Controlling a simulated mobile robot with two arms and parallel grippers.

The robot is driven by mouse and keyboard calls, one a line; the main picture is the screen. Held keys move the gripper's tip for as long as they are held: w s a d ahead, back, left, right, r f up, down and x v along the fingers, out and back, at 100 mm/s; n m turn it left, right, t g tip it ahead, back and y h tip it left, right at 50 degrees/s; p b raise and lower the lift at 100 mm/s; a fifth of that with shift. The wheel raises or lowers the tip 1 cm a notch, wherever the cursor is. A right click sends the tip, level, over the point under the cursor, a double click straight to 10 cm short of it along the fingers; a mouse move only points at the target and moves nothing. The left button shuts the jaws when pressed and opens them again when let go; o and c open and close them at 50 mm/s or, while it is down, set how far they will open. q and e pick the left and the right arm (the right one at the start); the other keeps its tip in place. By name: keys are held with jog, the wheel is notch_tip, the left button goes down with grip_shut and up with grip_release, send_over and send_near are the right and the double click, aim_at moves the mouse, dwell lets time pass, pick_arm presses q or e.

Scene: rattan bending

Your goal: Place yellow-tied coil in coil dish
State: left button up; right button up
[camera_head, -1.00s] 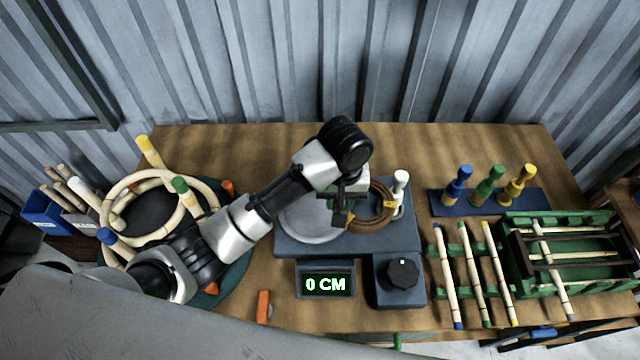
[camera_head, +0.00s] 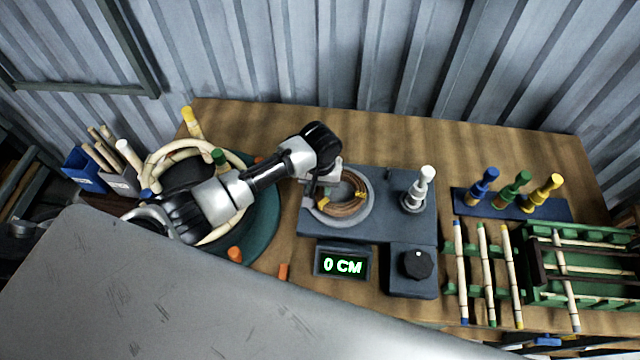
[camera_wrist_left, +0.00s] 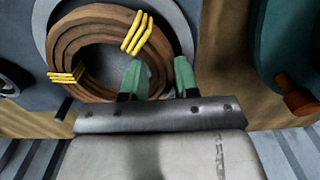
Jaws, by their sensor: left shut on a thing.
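The brown coil (camera_head: 346,210) with yellow ties is at the grey round coil dish (camera_head: 371,208), inside its rim as seen from the head. My left gripper (camera_head: 316,194) reaches in from the left and is shut on the coil's left side. In the left wrist view, the green fingertips (camera_wrist_left: 160,76) straddle the wall of the coil (camera_wrist_left: 68,42), near one yellow tie. The pale dish (camera_wrist_left: 182,35) shows around and beneath the coil there. I cannot tell whether the coil rests on the dish floor. My right gripper is not in view.
A white-topped post (camera_head: 417,190) stands right of the dish, with a black knob (camera_head: 417,264) and a "0 CM" display (camera_head: 342,264) in front. Blue, green and yellow pegs (camera_head: 514,190) and a green rack (camera_head: 590,296) are at right. A rattan ring (camera_head: 160,165) lies left.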

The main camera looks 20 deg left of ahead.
pick_arm(q)
jog(key=shift+f, duration=0.4)
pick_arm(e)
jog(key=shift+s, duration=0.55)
pick_arm(q)
jog(key=shift+f, duration=0.15)
